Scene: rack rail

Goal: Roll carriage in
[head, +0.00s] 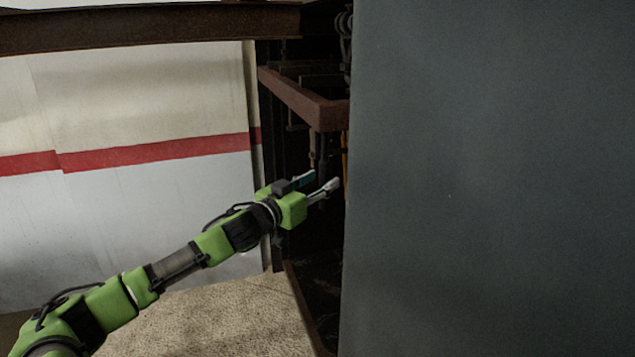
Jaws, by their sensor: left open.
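A reddish-brown metal frame (318,110) juts out at the centre, inside a dark opening beside the large grey panel. I cannot tell whether it is part of the carriage or of the rack. A rusty beam (150,28), which may be the rail, runs across the top left. Dark hanging parts (345,25) show at the panel's upper edge. My left gripper (320,183) is open and empty, below the brown frame and in front of the dark opening. I see no contact with anything. My right gripper is not in view.
A large grey panel (490,180) fills the right half and hides what is behind it. A white wall (120,110) with a red stripe stands at the left. The beige floor (220,320) at lower left looks clear.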

